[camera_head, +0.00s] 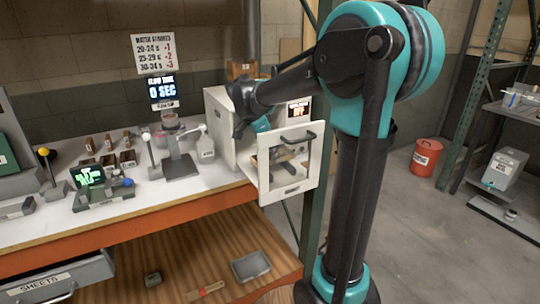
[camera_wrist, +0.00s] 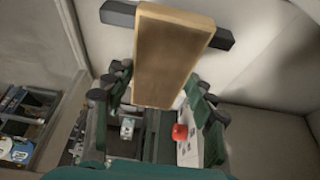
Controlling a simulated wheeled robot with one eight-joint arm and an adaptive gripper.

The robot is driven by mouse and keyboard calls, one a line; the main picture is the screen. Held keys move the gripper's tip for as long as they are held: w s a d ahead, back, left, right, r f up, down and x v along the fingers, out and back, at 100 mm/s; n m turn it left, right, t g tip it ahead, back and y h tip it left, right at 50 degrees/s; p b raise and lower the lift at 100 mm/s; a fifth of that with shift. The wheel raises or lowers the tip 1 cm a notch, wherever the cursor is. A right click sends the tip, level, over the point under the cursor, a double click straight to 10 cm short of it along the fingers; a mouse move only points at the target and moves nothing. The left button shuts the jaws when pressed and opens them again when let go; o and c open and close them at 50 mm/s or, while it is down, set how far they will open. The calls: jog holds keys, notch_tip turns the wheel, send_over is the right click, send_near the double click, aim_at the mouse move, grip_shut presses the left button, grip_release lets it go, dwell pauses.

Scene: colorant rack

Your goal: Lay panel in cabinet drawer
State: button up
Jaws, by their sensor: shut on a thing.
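The panel, a tan wooden board (camera_wrist: 168,60), is held between the fingers of my gripper (camera_wrist: 158,85) in the wrist view. The white cabinet (camera_head: 217,113) stands at the right end of the bench in the head view. Through the front's opening I see dark fingers and a tan piece, partly hidden by the frame. My gripper (camera_head: 283,158) is low behind that front. In the wrist view a dark bar lies behind the panel against a white surface. I cannot tell whether the panel touches the drawer floor.
A grey tray (camera_head: 250,266) lies on the lower shelf. A red bucket (camera_head: 425,158) stands on the floor.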

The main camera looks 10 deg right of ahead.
jog(key=shift+f, duration=0.55)
jog(key=o, duration=1.2)
jog(key=shift+f, duration=0.1)
jog(key=v, duration=1.2)
